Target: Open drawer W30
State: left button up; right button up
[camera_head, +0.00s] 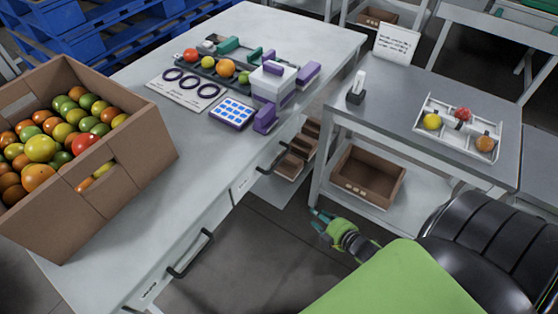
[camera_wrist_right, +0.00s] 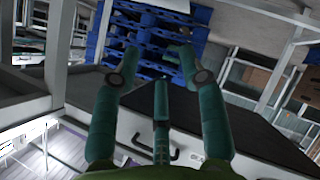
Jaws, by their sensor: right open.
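The long white workbench (camera_head: 165,195) has drawers in its front face. One black bar handle (camera_head: 190,256) is near the bottom of the head view and another (camera_head: 272,162) is farther back. Small labels sit beside the handles, too small to read, so I cannot tell which drawer is W30. The drawer fronts look closed. My right gripper (camera_head: 319,217) is open and empty, right of the handles and apart from them. In the right wrist view its teal fingers (camera_wrist_right: 158,62) are spread, with a dark handle partly visible behind them. My left gripper is out of view.
A cardboard box of tomatoes (camera_head: 140,135) stands on the workbench, with a sorting tray and purple-white device (camera_head: 272,82) farther back. A grey side table (camera_head: 390,110) stands to the right, with a brown crate (camera_head: 375,172) below. Floor between them is open.

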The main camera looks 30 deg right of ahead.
jog(key=w+r+n+t+y+b, duration=0.3)
jog(key=w+r+n+t+b, duration=0.25)
jog(key=r, duration=0.35)
jog(key=n+y+b, duration=0.3)
jog(key=n+y, duration=0.2)
jog(key=n, duration=0.2)
send_near(280, 162)
jog(key=x, duration=0.4)
jog(key=shift+t, duration=0.45)
jog(key=x, duration=0.5)
jog(key=shift+w+f, duration=0.1)
jog(key=shift+w, duration=0.2)
jog(key=shift+w+a, duration=0.25)
jog(key=shift+w, duration=0.2)
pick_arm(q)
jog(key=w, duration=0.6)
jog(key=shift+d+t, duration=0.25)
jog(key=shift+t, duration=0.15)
pick_arm(e)
jog(key=shift+c, duration=0.4)
grip_shut()
